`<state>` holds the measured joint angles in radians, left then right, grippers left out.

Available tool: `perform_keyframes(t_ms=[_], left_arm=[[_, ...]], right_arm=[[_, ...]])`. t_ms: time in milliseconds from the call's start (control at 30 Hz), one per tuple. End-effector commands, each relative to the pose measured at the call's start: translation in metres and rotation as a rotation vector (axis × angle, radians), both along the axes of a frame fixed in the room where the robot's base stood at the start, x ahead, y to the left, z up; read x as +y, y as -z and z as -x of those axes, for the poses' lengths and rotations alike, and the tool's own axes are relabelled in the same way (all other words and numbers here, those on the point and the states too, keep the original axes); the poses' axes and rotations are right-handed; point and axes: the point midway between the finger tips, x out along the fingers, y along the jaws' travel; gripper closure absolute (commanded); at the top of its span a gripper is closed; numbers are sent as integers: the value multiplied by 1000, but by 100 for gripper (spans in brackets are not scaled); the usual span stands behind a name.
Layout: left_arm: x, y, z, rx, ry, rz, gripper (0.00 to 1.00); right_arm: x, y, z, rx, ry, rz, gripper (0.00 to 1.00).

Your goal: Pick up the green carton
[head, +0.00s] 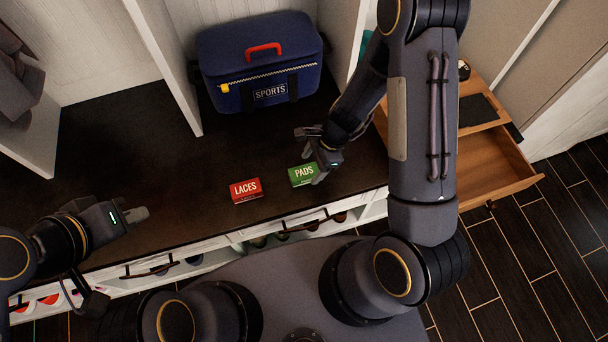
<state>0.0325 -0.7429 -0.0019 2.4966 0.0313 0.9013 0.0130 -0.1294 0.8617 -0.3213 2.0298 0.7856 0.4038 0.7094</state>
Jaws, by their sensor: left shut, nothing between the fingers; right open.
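The green carton (302,174), labelled PADS, lies on the dark bench top (120,180) near its front edge. My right gripper (312,158) is open at the carton's right end, with its fingers close to or over it; I cannot tell whether they touch it. The carton's right end is partly hidden by the gripper. My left gripper (140,214) is shut and empty over the bench's front left part, well apart from the carton.
A red carton (246,190) labelled LACES lies just left of the green one. A blue SPORTS bag (262,70) stands at the back between white dividers. An open wooden drawer (500,170) is at the right. Shelves with shoes sit below the bench edge.

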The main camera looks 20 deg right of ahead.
Motion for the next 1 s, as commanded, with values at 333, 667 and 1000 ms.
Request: perform_keyframes(t_ms=[333, 667, 1000], left_arm=[[0, 14, 0, 0, 0, 0, 100], [0, 15, 0, 0, 0, 0, 100], [0, 15, 0, 0, 0, 0, 100]], right_arm=[[19, 45, -7, 1, -1, -1, 34], [23, 50, -7, -3, -2, -1, 34], [23, 50, -7, -3, -2, -1, 77]])
